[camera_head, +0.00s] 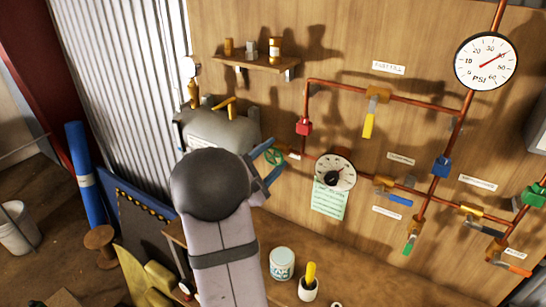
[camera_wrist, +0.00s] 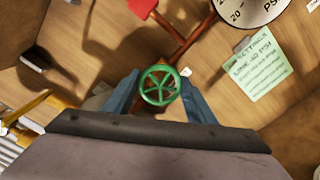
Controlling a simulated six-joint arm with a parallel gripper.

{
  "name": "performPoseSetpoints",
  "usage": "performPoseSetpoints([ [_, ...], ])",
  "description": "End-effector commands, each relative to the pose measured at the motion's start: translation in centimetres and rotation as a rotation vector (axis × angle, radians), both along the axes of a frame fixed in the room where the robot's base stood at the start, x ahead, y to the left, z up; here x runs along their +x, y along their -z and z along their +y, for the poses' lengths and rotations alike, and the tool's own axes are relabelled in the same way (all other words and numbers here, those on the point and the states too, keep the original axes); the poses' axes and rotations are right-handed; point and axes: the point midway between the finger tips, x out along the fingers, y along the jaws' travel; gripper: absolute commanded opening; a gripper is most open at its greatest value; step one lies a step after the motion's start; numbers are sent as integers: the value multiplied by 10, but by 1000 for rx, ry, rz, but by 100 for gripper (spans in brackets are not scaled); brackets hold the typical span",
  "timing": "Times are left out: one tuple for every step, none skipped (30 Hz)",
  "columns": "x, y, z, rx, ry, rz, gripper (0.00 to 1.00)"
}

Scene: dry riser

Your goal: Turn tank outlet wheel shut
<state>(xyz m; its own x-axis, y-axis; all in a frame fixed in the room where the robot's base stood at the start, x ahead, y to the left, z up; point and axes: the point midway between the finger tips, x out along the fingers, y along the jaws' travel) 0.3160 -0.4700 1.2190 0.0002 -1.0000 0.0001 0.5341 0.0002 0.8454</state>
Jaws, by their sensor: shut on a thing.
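The tank outlet wheel is a green spoked handwheel (camera_head: 274,156) on the red pipe beside the grey tank (camera_head: 212,130). It also shows in the wrist view as a green wheel (camera_wrist: 159,85) between the two blue fingers. My gripper (camera_head: 266,172) is at the wheel in the head view, and in the wrist view my gripper (camera_wrist: 159,88) has one finger on each side of the rim, shut on it. My arm hides part of the tank and the lower edge of the wheel area in the head view.
A dial gauge (camera_head: 335,173) and a green note (camera_head: 329,200) are just right of the wheel. A red fitting (camera_head: 304,126) is above it. Colored valve levers line the pipes farther right. A white can (camera_head: 282,263) stands below.

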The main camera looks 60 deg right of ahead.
Motion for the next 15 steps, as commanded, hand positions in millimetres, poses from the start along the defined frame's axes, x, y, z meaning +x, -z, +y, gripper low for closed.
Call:
performPoseSetpoints([
  [0, 0, 0, 1, 1, -11, 28],
  [0, 0, 0, 1, 1, -19, 28],
  [0, 0, 0, 1, 1, -32, 28],
  [0, 0, 0, 1, 1, -45, 28],
  [0, 0, 0, 1, 1, -57, 28],
  [0, 0, 0, 1, 1, -78, 28],
  [0, 0, 0, 1, 1, -94, 28],
  [0, 0, 0, 1, 1, -114, 28],
  [0, 0, 0, 1, 1, -141, 28],
  [0, 0, 0, 1, 1, -162, 28],
  [0, 0, 0, 1, 1, -185, 28],
  [0, 0, 0, 1, 1, -217, 28],
  [0, 0, 0, 1, 1, -244, 28],
  [0, 0, 0, 1, 0, -270, 28],
  [0, 0, 0, 1, 0, -307, 28],
])
